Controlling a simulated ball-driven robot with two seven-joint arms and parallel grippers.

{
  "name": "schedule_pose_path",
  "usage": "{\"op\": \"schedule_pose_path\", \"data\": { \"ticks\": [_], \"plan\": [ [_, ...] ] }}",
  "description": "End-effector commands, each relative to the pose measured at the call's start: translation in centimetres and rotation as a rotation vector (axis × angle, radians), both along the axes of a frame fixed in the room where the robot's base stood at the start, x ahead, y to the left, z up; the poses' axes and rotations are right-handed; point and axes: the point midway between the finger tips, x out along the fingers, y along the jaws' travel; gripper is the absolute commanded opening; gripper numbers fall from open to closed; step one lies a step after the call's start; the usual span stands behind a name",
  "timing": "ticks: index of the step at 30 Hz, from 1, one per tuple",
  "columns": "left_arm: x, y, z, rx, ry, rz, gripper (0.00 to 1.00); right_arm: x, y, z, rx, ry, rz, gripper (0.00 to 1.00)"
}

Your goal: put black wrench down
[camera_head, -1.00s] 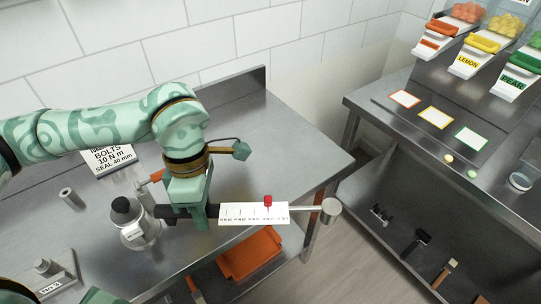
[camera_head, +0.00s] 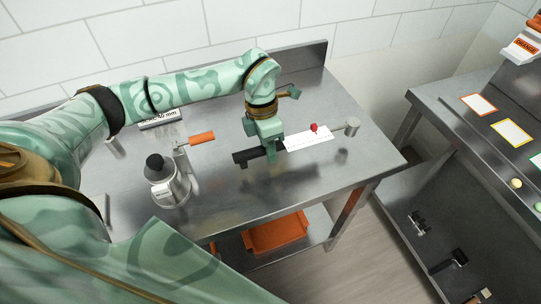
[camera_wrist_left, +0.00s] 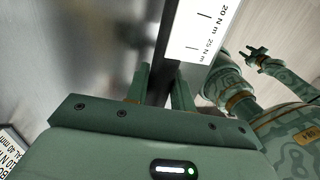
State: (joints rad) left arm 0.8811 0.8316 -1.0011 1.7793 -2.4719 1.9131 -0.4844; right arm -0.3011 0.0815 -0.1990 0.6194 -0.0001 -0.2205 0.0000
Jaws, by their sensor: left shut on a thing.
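The black wrench has a dark bar handle (camera_head: 247,157), a white scale plate (camera_head: 308,139) with a red pointer, and a round steel head (camera_head: 352,126). My left gripper (camera_head: 271,154) is shut on the dark bar beside the plate. The wrench lies roughly level over the steel table (camera_head: 225,215), and dark shadows or reflections below suggest a gap, though its height is unclear. In the left wrist view, the bar (camera_wrist_left: 162,50) runs between the fingers (camera_wrist_left: 158,88). My right gripper (camera_wrist_left: 256,55) appears small there, its jaws unclear.
A grey device with a black knob (camera_head: 154,162) stands left of the wrench, with an orange-handled tool (camera_head: 201,138) behind it. An orange tray (camera_head: 275,234) sits below the table. The front right tabletop is clear.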

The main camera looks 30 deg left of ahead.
Motion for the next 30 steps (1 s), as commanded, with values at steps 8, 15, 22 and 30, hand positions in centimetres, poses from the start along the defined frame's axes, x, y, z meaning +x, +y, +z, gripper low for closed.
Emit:
{"op": "schedule_pose_path", "data": {
  "ticks": [8, 15, 22, 30],
  "plan": [
    [0.7, 0.0, -3.2, -0.001, 0.005, 0.001, 0.00, -0.1, 0.0, -0.7, 0.000, 0.002, 0.000, 0.35],
    [0.8, 0.1, -3.9, 0.000, -0.002, -0.001, 0.00, 0.0, 0.1, -0.7, 0.002, 0.002, 0.000, 0.35],
    [0.7, 0.1, -4.2, 0.001, 0.000, 0.000, 0.38, 0.0, 0.2, -0.8, 0.003, 0.002, 0.000, 0.35],
    [0.7, 0.1, -4.1, 0.001, 0.001, 0.000, 0.46, 0.0, 0.3, -0.8, 0.004, 0.001, 0.000, 0.35]
  ]
}}
